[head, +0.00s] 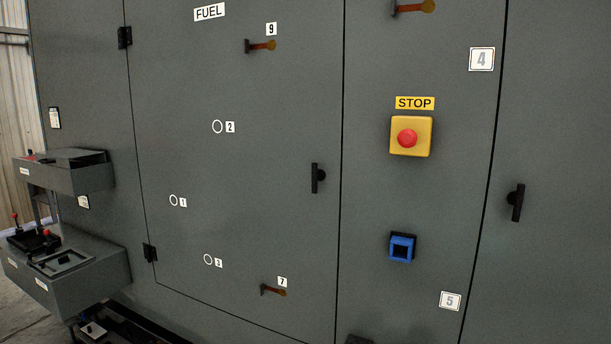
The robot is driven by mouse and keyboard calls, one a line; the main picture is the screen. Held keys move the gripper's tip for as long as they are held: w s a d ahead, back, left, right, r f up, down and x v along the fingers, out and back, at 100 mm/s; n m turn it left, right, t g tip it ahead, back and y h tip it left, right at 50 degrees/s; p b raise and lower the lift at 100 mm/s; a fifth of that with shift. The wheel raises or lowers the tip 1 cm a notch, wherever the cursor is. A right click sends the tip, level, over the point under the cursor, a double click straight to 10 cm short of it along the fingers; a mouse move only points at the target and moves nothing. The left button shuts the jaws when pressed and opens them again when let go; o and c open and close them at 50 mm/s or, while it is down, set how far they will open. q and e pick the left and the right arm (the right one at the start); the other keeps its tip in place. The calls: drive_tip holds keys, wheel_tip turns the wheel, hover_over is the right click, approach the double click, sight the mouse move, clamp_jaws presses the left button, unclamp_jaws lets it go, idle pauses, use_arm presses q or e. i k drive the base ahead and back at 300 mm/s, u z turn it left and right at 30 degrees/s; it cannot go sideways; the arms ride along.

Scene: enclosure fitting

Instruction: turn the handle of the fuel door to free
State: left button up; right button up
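The fuel door (260,200) is a large dark grey panel left of centre, with a white FUEL label (209,12) at its top. Its black handle (318,178) sits near the door's right edge, with its bar roughly vertical. The door looks closed, flush with the panels around it. Black hinges (124,38) are on its left edge. Neither of my grippers is in the head view, so where they are relative to the handle cannot be seen.
Right of the door are a yellow STOP box with a red button (407,138) and a blue square fitting (401,248). Another black handle (516,202) is on the right panel. Small orange-tipped latches (262,46) are on the fuel door. Grey boxes (85,275) jut out at left.

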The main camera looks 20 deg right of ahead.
sight(315, 176)
drive_tip(key=z, duration=0.15)
drive_tip(key=i, duration=0.9)
drive_tip(key=u, duration=0.1)
